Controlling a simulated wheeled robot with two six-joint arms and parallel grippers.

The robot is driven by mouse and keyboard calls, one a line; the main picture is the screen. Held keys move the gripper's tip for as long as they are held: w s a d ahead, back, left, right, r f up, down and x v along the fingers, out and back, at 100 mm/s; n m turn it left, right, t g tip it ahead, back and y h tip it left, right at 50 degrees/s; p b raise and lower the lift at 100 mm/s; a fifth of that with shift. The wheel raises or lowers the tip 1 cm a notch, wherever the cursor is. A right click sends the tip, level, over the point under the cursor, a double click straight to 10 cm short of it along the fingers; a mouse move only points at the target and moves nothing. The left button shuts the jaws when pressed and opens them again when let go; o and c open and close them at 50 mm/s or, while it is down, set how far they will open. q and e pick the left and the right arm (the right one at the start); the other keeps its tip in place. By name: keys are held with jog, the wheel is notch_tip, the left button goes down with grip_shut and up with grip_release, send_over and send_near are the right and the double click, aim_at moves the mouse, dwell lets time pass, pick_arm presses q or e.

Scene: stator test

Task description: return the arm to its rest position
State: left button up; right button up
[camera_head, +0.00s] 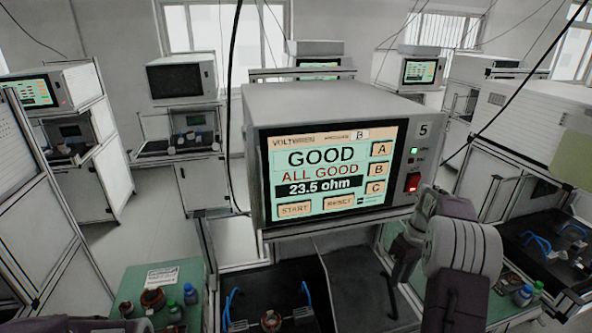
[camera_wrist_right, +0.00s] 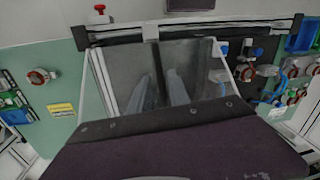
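My right arm comes in from the lower right in the head view, and its gripper (camera_head: 405,248) is in front of the tester's lower right corner, below the red switch. In the right wrist view two pale grey fingers (camera_wrist_right: 157,92) stand apart with nothing held between them; a dark bar shows in the gap behind. My left gripper is out of the picture; only a dark edge of my own body shows at the bottom left. The tester (camera_head: 333,172) shows GOOD, ALL GOOD and 23.5 ohm on its lit screen.
A green table (camera_head: 135,283) with stators and blue and green bottles is at the lower left. Black cables hang across the view. More test stations stand behind.

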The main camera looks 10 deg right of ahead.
jog(key=s+a+f+n+b, duration=0.2)
jog(key=a+b, duration=0.1)
jog(key=a, duration=0.6)
jog(key=s+a+f+n+b, duration=0.1)
jog(key=a+n+b, duration=0.15)
jog(key=a, duration=0.65)
jog(key=s+a+f+m+t+h+b, duration=0.1)
jog(key=s+a+f+m+b, duration=0.1)
jog(key=s+f+m, duration=0.5)
jog(key=s+a+f, duration=0.1)
jog(key=s+f, duration=0.1)
jog(key=s, duration=0.2)
jog(key=shift+a+f, duration=0.25)
jog(key=shift+a, duration=0.15)
jog(key=shift+s, duration=0.1)
